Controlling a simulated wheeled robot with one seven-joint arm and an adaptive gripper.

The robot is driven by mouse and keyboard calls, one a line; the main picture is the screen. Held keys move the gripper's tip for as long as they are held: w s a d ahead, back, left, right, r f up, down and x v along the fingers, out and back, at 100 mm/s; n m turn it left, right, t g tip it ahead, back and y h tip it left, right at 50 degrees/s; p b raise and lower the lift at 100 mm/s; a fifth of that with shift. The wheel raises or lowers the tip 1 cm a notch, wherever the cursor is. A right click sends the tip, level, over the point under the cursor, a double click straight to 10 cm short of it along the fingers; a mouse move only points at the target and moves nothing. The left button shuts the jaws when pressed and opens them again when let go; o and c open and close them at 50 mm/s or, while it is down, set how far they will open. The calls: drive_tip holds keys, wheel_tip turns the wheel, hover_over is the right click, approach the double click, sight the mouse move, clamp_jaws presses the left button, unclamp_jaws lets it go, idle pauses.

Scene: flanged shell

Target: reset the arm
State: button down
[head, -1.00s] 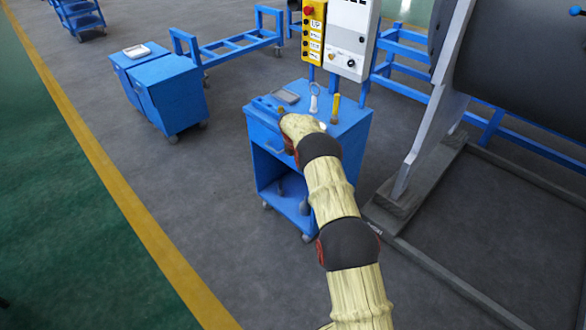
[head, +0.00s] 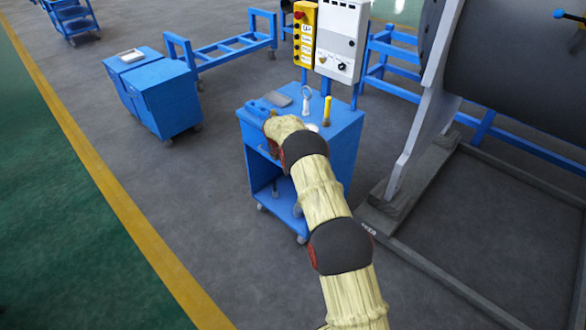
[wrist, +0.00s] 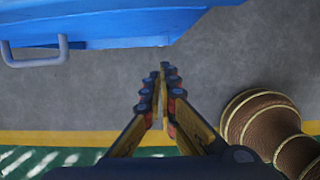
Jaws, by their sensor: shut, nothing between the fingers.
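My gripper (wrist: 165,85) shows in the wrist view with its two fingers together and nothing between them. It points out over the grey floor, just short of the blue cart (wrist: 120,25), whose edge and handle fill the top of that view. In the head view my arm reaches up from the bottom to the near left side of the blue cart (head: 340,140). The gripper itself is hidden behind the arm's end there.
On the cart top lie a grey tablet-like item (head: 277,99), a light ring-ended tool (head: 306,101) and a yellow-handled tool (head: 327,110). Blue cabinets (head: 165,95) stand at left. A large dark cylinder on a grey frame (head: 425,120) stands at right.

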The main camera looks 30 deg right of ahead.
drive_tip(key=p+v, duration=0.1)
drive_tip(key=v, duration=0.6)
drive_tip(key=shift+a+r, duration=0.15)
drive_tip(key=shift+r, duration=0.2)
drive_tip(key=s+a+f+m+g+y, duration=0.15)
drive_tip(key=s+a+m, duration=0.25)
drive_tip(key=s+m, duration=0.65)
drive_tip(key=s+a+r+m+t, duration=0.2)
drive_tip(key=s+a+r, duration=0.4)
drive_tip(key=s+r, duration=0.5)
drive_tip(key=s+a+r+m+t, duration=0.2)
drive_tip(key=s+a+r+m, duration=0.3)
drive_tip(key=s+r, duration=0.7)
drive_tip(key=s+a+r+m+t+y, duration=0.1)
drive_tip(key=s+a+r+m, duration=0.3)
drive_tip(key=s, duration=1.4)
drive_tip(key=shift+a+r+t, duration=0.65)
drive_tip(key=shift+a+r, duration=1.3)
drive_tip(key=shift+r, duration=1.95)
